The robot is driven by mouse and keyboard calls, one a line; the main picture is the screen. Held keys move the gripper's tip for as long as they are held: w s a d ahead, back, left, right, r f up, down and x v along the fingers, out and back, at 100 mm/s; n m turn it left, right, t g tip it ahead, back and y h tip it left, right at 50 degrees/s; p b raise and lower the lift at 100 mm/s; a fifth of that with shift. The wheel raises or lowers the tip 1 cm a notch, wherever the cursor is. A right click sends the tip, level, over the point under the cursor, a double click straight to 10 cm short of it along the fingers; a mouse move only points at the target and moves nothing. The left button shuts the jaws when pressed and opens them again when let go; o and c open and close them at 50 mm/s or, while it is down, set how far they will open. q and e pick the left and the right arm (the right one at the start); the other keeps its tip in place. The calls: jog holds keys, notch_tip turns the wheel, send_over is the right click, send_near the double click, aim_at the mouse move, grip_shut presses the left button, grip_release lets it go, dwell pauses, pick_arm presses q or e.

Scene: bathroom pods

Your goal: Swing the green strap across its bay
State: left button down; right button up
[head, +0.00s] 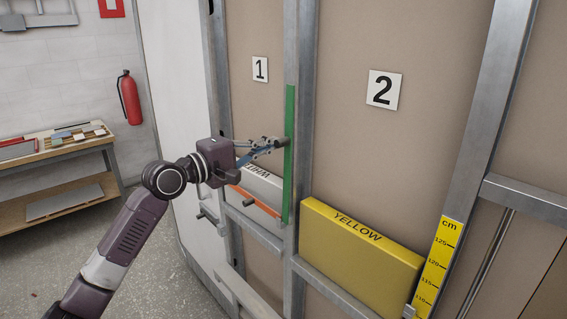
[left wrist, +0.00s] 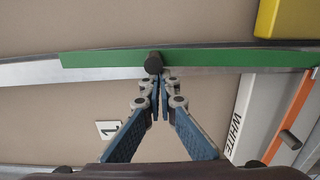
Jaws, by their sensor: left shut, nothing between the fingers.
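The green strap (head: 289,165) stands upright along the metal post between bay 1 and bay 2. In the left wrist view the green strap (left wrist: 220,57) runs across the picture, with a dark round knob (left wrist: 153,63) on it. The knob (head: 282,142) also shows in the head view, to the right of the fingertips. My left gripper (head: 272,144) is shut and empty, its tips at the knob; whether they touch it I cannot tell. In the left wrist view the gripper's closed tips (left wrist: 157,82) lie just below the knob. My right gripper is not in view.
An orange strap (head: 256,202) crosses a white box (head: 262,182) in bay 1, below my gripper. A yellow box (head: 360,249) sits in bay 2 beside a yellow cm scale (head: 434,268). A workbench (head: 60,150) and fire extinguisher (head: 129,97) are at left.

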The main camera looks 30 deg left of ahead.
pick_arm(q)
jog(key=s+d+f+p, duration=0.1)
jog(key=d+p, duration=0.2)
jog(key=d, duration=0.2)
jog(key=s+d+f+p, duration=0.1)
jog(key=s+d+p, duration=0.1)
jog(key=d, duration=0.3)
jog(key=shift+s+f+p, duration=0.3)
jog(key=shift+f+p, duration=0.1)
jog(key=shift+p, duration=0.1)
jog(key=shift+a, duration=0.1)
jog(key=shift+s, duration=0.1)
dwell(0.5)
jog(key=v, duration=0.8)
dwell(0.3)
